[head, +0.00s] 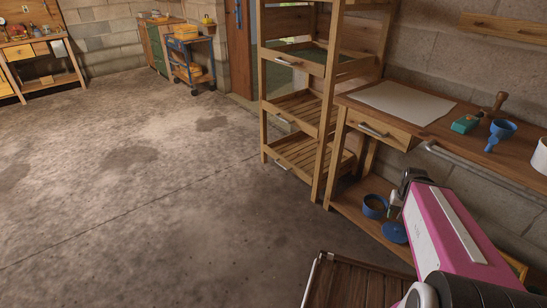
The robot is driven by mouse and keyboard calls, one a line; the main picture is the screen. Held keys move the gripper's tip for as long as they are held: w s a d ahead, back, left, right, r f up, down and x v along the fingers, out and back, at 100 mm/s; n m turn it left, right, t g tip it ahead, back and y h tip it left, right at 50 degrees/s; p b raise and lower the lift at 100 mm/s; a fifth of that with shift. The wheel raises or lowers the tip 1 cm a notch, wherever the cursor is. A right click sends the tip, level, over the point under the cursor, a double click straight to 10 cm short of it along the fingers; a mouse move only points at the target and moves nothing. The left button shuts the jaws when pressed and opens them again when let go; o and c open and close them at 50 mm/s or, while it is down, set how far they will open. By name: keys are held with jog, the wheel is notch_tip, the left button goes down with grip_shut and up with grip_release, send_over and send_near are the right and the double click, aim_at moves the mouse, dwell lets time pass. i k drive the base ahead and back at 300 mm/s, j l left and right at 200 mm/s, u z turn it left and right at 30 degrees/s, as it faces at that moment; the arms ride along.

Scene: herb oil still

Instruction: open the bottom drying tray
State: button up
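A small metal handle (281,165) is on that front. My gripper (408,181) is a dark shape at the end of my pink arm, right of the rack and apart from the tray. Its fingers are too small and turned away to show whether they are open.
A wooden bench (430,122) with a drawer stands right of the rack, with a blue funnel (500,131) on top and a blue pot (375,206) on its lower shelf. A dark slatted wooden surface (350,285) is in front. The concrete floor left of the rack is clear.

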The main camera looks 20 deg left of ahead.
aim_at(292, 152)
jog(key=j+u, duration=0.15)
jog(key=u, duration=0.85)
jog(key=i+j+u, duration=0.25)
jog(key=i+u, duration=0.15)
jog(key=i+j+u, duration=0.1)
jog(key=i+u, duration=0.3)
